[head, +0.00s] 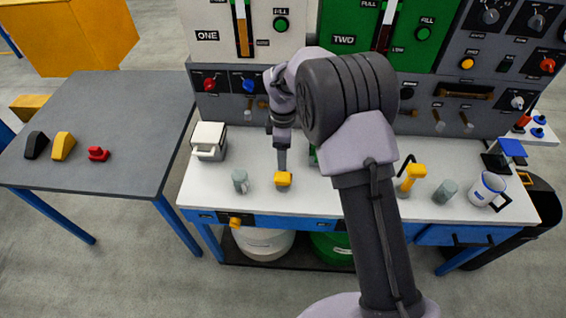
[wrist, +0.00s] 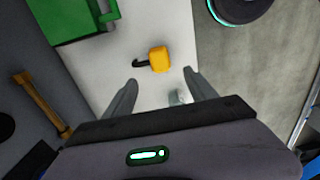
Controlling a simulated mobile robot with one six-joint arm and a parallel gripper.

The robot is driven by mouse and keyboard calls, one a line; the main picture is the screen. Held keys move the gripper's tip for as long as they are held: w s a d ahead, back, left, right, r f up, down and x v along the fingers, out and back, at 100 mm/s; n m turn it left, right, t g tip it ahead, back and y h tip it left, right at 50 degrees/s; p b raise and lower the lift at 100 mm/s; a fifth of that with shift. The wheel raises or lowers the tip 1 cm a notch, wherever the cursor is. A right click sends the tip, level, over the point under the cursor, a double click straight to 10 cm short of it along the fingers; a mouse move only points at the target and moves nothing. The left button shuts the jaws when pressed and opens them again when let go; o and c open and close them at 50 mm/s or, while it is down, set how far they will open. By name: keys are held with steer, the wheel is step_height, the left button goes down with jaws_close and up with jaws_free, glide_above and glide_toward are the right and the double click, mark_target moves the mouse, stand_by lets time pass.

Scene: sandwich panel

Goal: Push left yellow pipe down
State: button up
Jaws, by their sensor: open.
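The left yellow pipe (head: 283,179) stands near the front of the white worktop. A second yellow pipe (head: 412,174) with a black hook stands farther right.
A clear mug (head: 240,181) stands just left of the left pipe. A white box (head: 209,142) is behind it, and a green box (wrist: 82,18) is to the right, mostly hidden by my arm. A glass (head: 445,191) and white jug (head: 487,188) stand at right. The control panel closes the back.

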step_height(320, 180, up, 4)
steer(key=shift+r+p, duration=0.15)
steer(key=shift+p, duration=0.25)
steer(key=s+d+r+m+t+y+b, duration=0.15)
steer(key=s+d+r+m, duration=0.25)
steer(key=s+r+m, duration=0.4)
steer(key=s+d+r+m+t+b, duration=0.25)
steer(key=s+d+r, duration=0.3)
steer(key=r, duration=0.45)
steer(key=s+d+f+m+t, duration=0.1)
steer(key=s+d+m, duration=0.1)
steer(key=s+m, duration=0.9)
steer(key=s, duration=0.6)
steer(key=shift+d+f+t+b, duration=0.15)
steer(key=shift+d+t+b, duration=0.15)
steer(key=shift+t+b, duration=0.1)
